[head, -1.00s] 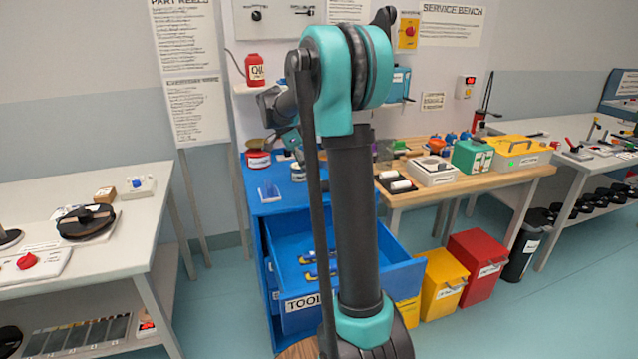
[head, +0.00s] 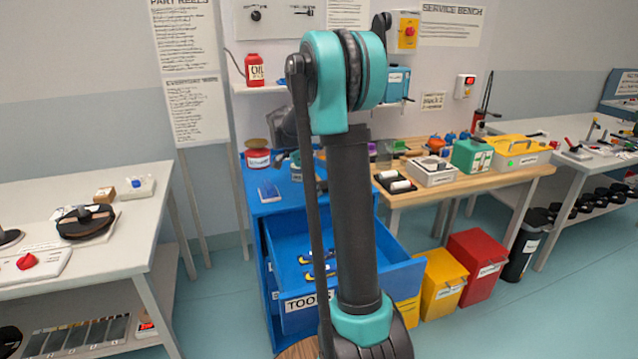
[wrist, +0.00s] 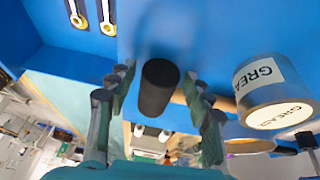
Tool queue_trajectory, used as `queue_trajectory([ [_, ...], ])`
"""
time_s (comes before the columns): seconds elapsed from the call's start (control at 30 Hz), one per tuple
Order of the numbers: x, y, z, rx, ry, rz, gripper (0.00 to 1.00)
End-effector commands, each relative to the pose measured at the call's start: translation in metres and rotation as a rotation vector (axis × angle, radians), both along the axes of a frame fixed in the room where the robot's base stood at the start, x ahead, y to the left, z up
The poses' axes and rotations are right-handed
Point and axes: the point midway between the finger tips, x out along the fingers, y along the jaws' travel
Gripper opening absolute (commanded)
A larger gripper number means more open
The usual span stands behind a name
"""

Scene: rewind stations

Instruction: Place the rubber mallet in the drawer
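The rubber mallet shows in the wrist view as a black cylindrical head (wrist: 158,88) with a tan handle running off to the right, partly behind a finger. It is over the blue cabinet top. My gripper (wrist: 160,105) is open, with one finger on each side of the head and visible gaps between. In the head view my arm hides the mallet and most of the gripper. The blue drawer (head: 290,236) is pulled open, with a TOOLS label on its front.
A grease can (wrist: 272,92) stands close to the right finger in the wrist view. The wooden bench (head: 460,185) stands to the right. Much of the drawer floor is clear.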

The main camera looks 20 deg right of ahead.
Motion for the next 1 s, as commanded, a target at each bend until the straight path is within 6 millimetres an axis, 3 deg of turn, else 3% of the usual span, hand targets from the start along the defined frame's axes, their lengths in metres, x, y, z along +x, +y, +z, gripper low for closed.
queue_trajectory([
  [0.07,0.0,0.0,0.0,0.0,0.0,0.0,0.37],
  [0.37,0.0,0.0,0.0,0.0,0.0,0.0,0.0],
  [0.77,0.0,0.0,0.005,0.0,0.0,0.0,0.0],
  [1.0,0.0,0.0,0.033,0.0,0.0,0.0,0.0],
])
